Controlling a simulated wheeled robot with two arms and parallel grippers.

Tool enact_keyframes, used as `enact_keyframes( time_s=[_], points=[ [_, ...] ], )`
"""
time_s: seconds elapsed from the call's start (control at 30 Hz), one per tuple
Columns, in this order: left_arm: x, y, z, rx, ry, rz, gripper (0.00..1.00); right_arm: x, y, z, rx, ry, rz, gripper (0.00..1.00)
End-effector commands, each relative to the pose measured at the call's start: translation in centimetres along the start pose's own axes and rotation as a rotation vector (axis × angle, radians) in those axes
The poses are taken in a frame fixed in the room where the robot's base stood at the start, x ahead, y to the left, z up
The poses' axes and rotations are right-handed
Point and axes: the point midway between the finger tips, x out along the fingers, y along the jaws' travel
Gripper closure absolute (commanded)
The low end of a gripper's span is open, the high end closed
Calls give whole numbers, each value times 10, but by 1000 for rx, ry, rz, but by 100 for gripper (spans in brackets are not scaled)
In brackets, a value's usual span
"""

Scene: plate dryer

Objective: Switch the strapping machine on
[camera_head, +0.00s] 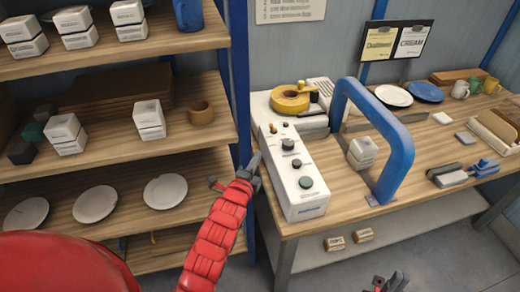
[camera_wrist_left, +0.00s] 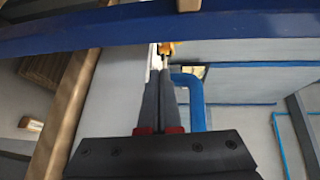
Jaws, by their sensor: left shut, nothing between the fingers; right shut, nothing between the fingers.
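The strapping machine is a white box (camera_head: 312,206) on the wooden workbench, with a blue arch (camera_head: 400,140) to its right and a yellow strap roll (camera_head: 290,101) at its back. Its sloped top panel carries a small orange-brown control (camera_head: 272,128), a black knob (camera_head: 288,145) and a dark green round button (camera_head: 306,182). My left gripper (camera_head: 256,160) is shut and empty beside the panel's left edge; contact cannot be told. My right gripper (camera_head: 390,283) is shut and empty, low at the bottom edge.
A wooden shelf rack (camera_head: 110,200) with plates and white boxes stands left, its blue post (camera_head: 240,80) close to my left gripper. A white block (camera_head: 362,152) sits inside the arch. Plates (camera_head: 394,95), mugs and a blue tool (camera_head: 484,167) lie right on the bench.

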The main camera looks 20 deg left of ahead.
Motion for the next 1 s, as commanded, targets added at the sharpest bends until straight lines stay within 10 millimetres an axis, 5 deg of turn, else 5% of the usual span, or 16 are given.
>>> enact_keyframes(
  time_s=[0.6, 1.0],
  points=[
    [99, -10, -1, -3, 1, 0, 100, 42, 2, -7, 0, 0, 0, 100],
    [124, -15, -1, -1, 2, -3, 100, 52, 3, -9, 0, 0, 0, 100]
  ],
)
